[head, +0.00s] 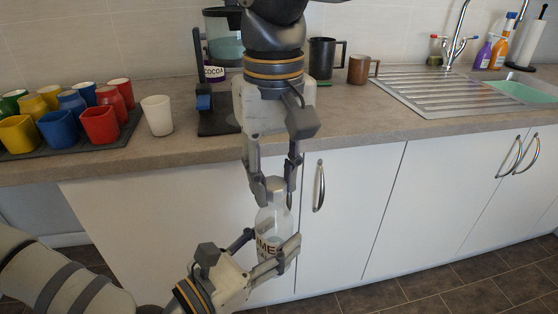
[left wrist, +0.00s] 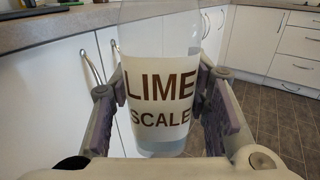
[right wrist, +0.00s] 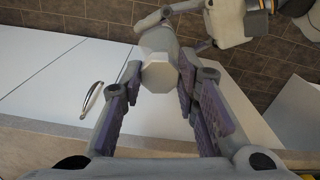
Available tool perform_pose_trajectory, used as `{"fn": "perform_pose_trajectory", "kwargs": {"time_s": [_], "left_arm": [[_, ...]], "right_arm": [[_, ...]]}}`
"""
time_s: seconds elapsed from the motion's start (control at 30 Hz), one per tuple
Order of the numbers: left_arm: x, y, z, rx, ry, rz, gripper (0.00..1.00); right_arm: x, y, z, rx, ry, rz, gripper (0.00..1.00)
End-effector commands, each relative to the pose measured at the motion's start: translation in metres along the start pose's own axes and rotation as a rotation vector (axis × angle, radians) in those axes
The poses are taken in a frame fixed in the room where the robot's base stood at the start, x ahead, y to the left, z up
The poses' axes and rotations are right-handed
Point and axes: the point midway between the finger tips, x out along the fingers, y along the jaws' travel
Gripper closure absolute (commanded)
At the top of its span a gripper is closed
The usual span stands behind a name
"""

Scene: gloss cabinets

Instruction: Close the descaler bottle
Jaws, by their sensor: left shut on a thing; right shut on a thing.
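The descaler bottle (head: 272,222) is a clear bottle with a white label reading LIME SCALE, which faces the left wrist view (left wrist: 160,95). It is held roughly upright in the air in front of the cabinets. My left gripper (head: 274,248) is shut around its body from below. A grey faceted cap (head: 275,184) is at the bottle's top and shows from above in the right wrist view (right wrist: 160,76). My right gripper (head: 275,191) points down and is shut on the cap. The frames do not show whether the cap's thread is tight.
The counter (head: 350,110) runs behind my grippers, with white cabinet doors (head: 345,200) below it. Several coloured cups stand on a dark tray (head: 70,150) at left, beside a white cup (head: 157,115). A coffee machine (head: 205,95), mugs and a sink lie behind.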

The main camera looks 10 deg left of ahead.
Motion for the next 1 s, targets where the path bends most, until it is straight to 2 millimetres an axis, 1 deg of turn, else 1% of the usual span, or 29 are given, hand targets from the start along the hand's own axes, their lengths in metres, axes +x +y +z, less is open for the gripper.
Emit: {"fn": "perform_pose_trajectory", "kwargs": {"time_s": [0.07, 0.13, 0.17, 0.2, 0.3, 0.4, 0.43, 0.5, 0.7, 0.73, 0.77, 0.8, 0.83, 1.0], "left_arm": [[0.0001, 0.0000, 0.0005, 0.000, -0.001, 0.000, 1.00], [0.0001, 0.0000, 0.0005, 0.000, -0.001, 0.000, 1.00], [0.0001, 0.0000, 0.0005, 0.000, -0.001, 0.000, 1.00], [0.0001, 0.0001, 0.0005, 0.001, -0.001, 0.000, 1.00], [0.0001, 0.0001, 0.0005, 0.001, -0.001, 0.000, 1.00], [0.0001, 0.0001, 0.0005, 0.000, -0.001, 0.000, 1.00], [0.0001, 0.0002, 0.0004, 0.000, -0.001, 0.000, 1.00], [0.0001, 0.0001, 0.0004, 0.000, -0.001, 0.000, 1.00], [-0.0001, 0.0000, 0.0002, 0.000, 0.000, 0.000, 1.00], [-0.0001, 0.0000, 0.0001, 0.000, 0.000, 0.000, 1.00], [-0.0001, 0.0000, 0.0001, 0.000, 0.000, 0.000, 1.00], [-0.0001, 0.0000, 0.0000, 0.000, 0.000, 0.000, 1.00], [-0.0001, 0.0000, 0.0001, 0.000, 0.000, 0.000, 1.00], [0.0000, 0.0000, 0.0003, 0.000, -0.001, 0.000, 1.00]], "right_arm": [[0.0006, -0.0001, 0.0000, 0.005, 0.000, 0.001, 0.82], [0.0007, -0.0001, 0.0002, 0.092, 0.000, 0.004, 0.82], [0.0005, -0.0005, 0.0002, 0.165, 0.000, 0.007, 0.82], [0.0006, -0.0002, 0.0001, 0.290, 0.001, 0.010, 0.82], [0.0006, -0.0010, -0.0005, 0.591, 0.004, 0.009, 0.82], [0.0007, -0.0014, -0.0009, 0.788, 0.004, 0.007, 0.82], [0.0007, -0.0016, -0.0010, 0.822, 0.003, 0.005, 0.82], [0.0007, -0.0015, -0.0012, 0.856, 0.004, 0.005, 0.82], [0.0009, -0.0018, -0.0011, 0.854, 0.004, 0.006, 0.82], [0.0009, -0.0018, -0.0011, 0.854, 0.004, 0.006, 0.69], [0.0010, -0.0018, -0.0011, 0.853, 0.004, 0.006, 0.62], [0.0011, -0.0019, -0.0010, 0.853, 0.003, 0.006, 0.53], [0.0011, -0.0019, -0.0010, 0.852, 0.003, 0.006, 0.51], [0.0015, -0.0021, -0.0008, 0.851, 0.002, 0.006, 0.51]]}}
